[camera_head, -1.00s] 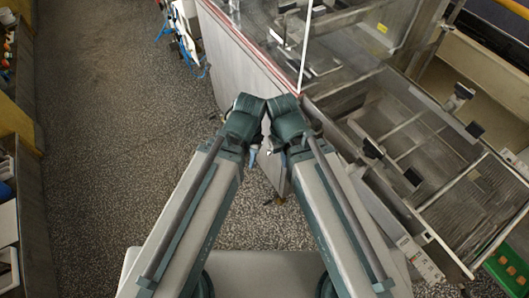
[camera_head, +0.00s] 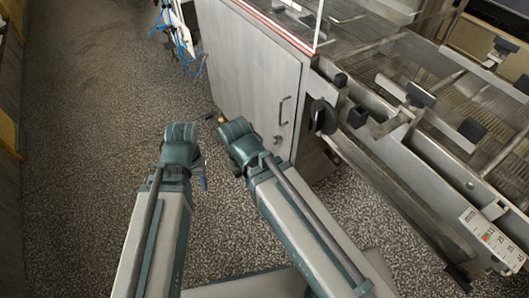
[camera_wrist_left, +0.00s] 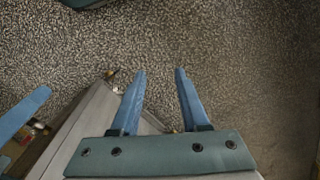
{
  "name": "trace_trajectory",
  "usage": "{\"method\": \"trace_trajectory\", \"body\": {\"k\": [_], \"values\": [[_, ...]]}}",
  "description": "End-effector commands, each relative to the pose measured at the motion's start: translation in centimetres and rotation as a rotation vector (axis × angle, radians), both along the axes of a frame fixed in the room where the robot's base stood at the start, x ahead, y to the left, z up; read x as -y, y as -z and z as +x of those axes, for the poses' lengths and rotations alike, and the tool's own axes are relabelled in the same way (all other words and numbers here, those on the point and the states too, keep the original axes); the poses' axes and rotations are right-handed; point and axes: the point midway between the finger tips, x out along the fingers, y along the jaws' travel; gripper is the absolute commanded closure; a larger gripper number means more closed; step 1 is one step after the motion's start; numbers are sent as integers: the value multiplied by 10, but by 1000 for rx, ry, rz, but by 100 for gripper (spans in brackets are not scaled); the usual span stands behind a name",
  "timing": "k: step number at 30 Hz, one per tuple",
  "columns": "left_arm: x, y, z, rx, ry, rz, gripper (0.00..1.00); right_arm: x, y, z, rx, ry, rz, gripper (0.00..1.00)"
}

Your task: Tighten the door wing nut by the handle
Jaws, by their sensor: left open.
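The grey metal door (camera_head: 250,75) stands shut on the front of the machine, in the upper middle of the head view. Its bar handle (camera_head: 284,111) is near the right edge. A small light knob, which may be the wing nut (camera_head: 277,139), sits just below the handle; its shape is too small to tell. My left gripper (camera_head: 204,178) hangs over the floor, left of and apart from the door. In the left wrist view its blue fingers (camera_wrist_left: 160,72) are spread with nothing between them. My right gripper (camera_head: 238,174) is mostly hidden under its wrist, nearer the door.
A wire-mesh conveyor (camera_head: 470,90) with metal rails fills the right side. A black round knob (camera_head: 322,116) juts out right of the door. The speckled floor (camera_head: 90,140) at left is clear.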

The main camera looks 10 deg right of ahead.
Motion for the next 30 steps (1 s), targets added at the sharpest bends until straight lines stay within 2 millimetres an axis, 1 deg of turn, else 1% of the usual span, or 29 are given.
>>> {"method": "trace_trajectory", "body": {"k": [1, 13, 17, 18, 20, 21, 23, 24, 26, 27, 29, 30], "values": [[-4, 36, 2, 3, -12, -5, 55, 0, 36, 0, 0, 0, 0, 100], [-24, 168, 19, 33, -122, -64, 55, 0, 168, 1, 3, 0, 0, 100], [-25, 210, 26, 46, -184, -110, 55, 0, 210, 1, 4, 0, -1, 100], [-24, 223, 29, 48, -208, -130, 55, 0, 223, 1, 4, 0, -1, 100], [-21, 241, 33, 53, -250, -165, 55, 0, 242, 1, 4, 0, -1, 100], [-18, 253, 37, 57, -282, -193, 55, 0, 255, 1, 4, 0, -1, 100], [-11, 269, 43, 58, -341, -246, 55, 0, 272, 1, 5, -1, 0, 100], [-5, 278, 48, 58, -388, -289, 55, 0, 284, 1, 5, -2, 0, 100], [8, 290, 57, 51, -477, -375, 55, 0, 301, 1, 5, -2, 0, 100], [21, 296, 65, 37, -556, -450, 55, 0, 312, 1, 5, -2, 0, 100], [42, 293, 77, 0, -690, -579, 55, 0, 321, 1, 6, -2, -1, 100], [57, 286, 85, -33, -774, -662, 55, 0, 323, 1, 6, -2, -1, 100]]}}
